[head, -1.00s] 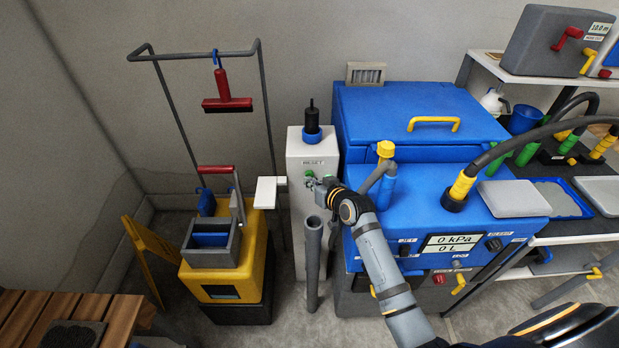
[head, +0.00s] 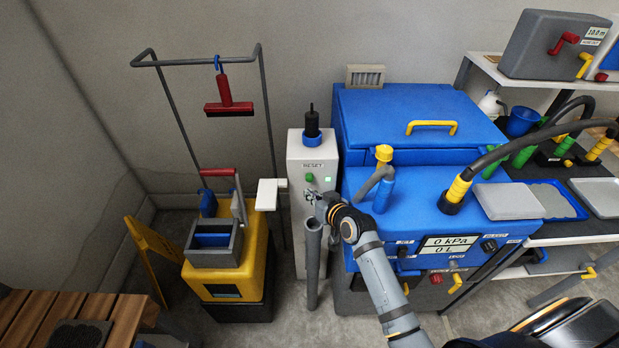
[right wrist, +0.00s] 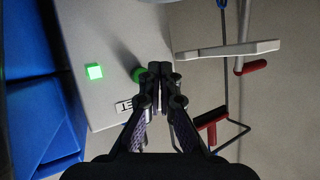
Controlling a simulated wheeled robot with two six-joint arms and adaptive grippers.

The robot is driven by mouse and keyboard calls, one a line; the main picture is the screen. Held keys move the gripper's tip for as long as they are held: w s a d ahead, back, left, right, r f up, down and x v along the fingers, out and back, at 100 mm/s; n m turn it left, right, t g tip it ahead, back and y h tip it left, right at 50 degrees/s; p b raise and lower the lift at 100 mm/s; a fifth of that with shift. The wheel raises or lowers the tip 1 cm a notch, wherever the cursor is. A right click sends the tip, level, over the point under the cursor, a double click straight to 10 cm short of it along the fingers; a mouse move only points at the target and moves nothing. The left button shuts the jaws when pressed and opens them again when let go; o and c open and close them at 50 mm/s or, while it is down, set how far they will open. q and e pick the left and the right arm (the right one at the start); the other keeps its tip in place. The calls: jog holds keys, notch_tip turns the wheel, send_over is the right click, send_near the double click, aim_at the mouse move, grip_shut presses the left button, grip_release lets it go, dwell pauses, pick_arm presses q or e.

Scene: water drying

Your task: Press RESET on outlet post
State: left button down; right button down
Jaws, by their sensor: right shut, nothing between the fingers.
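The pale outlet post (head: 300,215) stands left of the blue machine, with a RESET label (head: 313,165) on its face. My right gripper (head: 311,195) is shut and empty, just below the button in the head view. In the right wrist view the shut fingertips (right wrist: 160,70) partly cover the button (right wrist: 138,74); the light (right wrist: 95,71) shows clear of them. I cannot tell whether the fingertips touch the post. My left gripper is not in view.
The blue machine (head: 420,110) stands close on the right of the post.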

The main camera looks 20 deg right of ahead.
jog(key=s, duration=0.2)
jog(key=shift+s+a+p, duration=0.3)
jog(key=shift+a+p, duration=0.1)
dwell(0.6)
